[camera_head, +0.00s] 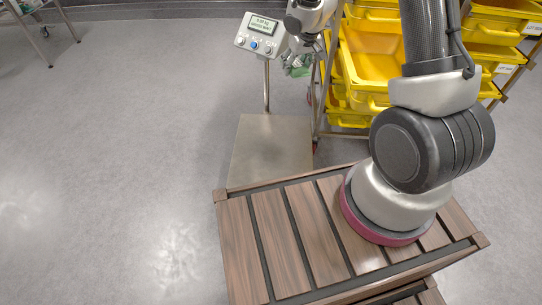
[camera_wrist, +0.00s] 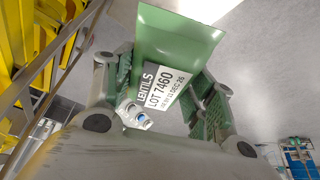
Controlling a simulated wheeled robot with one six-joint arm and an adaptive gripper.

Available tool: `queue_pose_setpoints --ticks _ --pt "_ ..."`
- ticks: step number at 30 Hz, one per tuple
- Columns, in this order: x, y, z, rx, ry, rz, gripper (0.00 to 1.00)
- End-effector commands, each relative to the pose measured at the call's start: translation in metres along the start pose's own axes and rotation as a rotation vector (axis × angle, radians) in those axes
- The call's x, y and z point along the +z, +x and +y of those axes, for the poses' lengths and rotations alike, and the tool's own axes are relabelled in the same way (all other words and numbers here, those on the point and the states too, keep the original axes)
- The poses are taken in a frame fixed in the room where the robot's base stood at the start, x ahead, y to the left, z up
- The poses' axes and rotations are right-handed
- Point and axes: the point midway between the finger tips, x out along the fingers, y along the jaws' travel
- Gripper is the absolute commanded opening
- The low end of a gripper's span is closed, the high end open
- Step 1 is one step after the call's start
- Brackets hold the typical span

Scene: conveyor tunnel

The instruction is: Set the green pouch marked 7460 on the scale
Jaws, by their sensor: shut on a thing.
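The green pouch (camera_wrist: 180,40) carries a white label reading LENTILS, LOT 7460 in the wrist view. My gripper (camera_wrist: 163,85) is shut on it, with green finger pads on either side of the pouch. In the head view my gripper (camera_head: 298,62) is in the air beside the scale's display (camera_head: 261,35), above and behind the right rear part of the plate. The pouch is hard to make out there. The scale has a bare flat metal plate (camera_head: 270,150) on the floor and a post holding the display. Its display also shows in the wrist view (camera_wrist: 134,116).
A rack of yellow bins (camera_head: 370,60) stands close right of the scale and my gripper. A brown slatted surface (camera_head: 280,235) lies in front of the plate, under my arm's base. Open grey floor lies to the left. A metal-legged table (camera_head: 40,30) is at far left.

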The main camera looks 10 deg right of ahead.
Motion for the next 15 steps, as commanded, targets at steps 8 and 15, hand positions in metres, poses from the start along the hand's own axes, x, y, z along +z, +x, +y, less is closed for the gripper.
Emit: queue_pose_setpoints --ticks 8,15 --pt "0.015 0.073 -0.012 -0.080 -0.194 -0.006 0.12" --pt "0.059 0.181 -0.030 -0.200 -0.481 -0.008 0.12"
